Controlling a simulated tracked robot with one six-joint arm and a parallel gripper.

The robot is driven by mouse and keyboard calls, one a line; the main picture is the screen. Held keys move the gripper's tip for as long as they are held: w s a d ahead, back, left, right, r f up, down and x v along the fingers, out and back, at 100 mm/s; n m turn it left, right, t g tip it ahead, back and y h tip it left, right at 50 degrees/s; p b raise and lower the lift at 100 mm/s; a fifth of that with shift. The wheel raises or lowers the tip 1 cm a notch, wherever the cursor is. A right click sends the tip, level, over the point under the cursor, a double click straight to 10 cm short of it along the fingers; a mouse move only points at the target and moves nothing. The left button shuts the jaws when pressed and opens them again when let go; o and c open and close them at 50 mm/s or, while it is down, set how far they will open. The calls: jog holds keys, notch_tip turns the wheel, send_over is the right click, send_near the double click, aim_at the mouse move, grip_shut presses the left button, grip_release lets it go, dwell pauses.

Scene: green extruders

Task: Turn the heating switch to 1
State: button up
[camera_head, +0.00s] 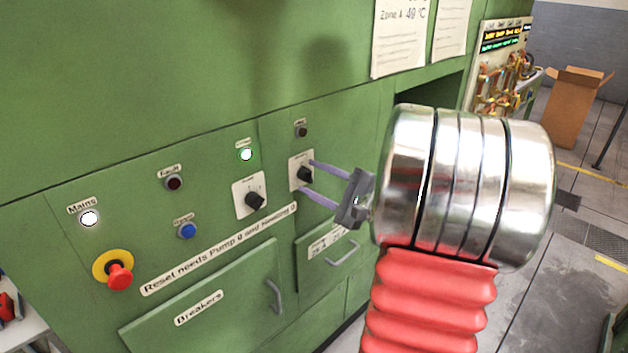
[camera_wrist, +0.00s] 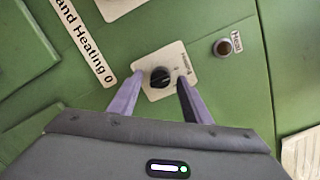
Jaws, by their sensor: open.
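The heating switch (camera_head: 304,174) is a black rotary knob on a small white plate, on the green cabinet front. It also shows in the wrist view (camera_wrist: 160,77), with its plate label and markings too small to read surely. I cannot tell which position the knob points to. My gripper (camera_head: 307,177) is open, with its two purple fingers reaching toward the panel on either side of the knob. In the wrist view, my gripper (camera_wrist: 161,80) has one finger left and one right of the knob. Whether the fingers touch it is unclear.
Left of the heating switch is a similar black knob (camera_head: 255,200). A cardboard box (camera_head: 577,105) stands far right.

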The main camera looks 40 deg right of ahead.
jog(key=shift+w, duration=0.1)
jog(key=c, duration=0.9)
jog(key=shift+a, duration=0.2)
jog(key=shift+c, duration=0.6)
jog(key=shift+d, duration=0.15)
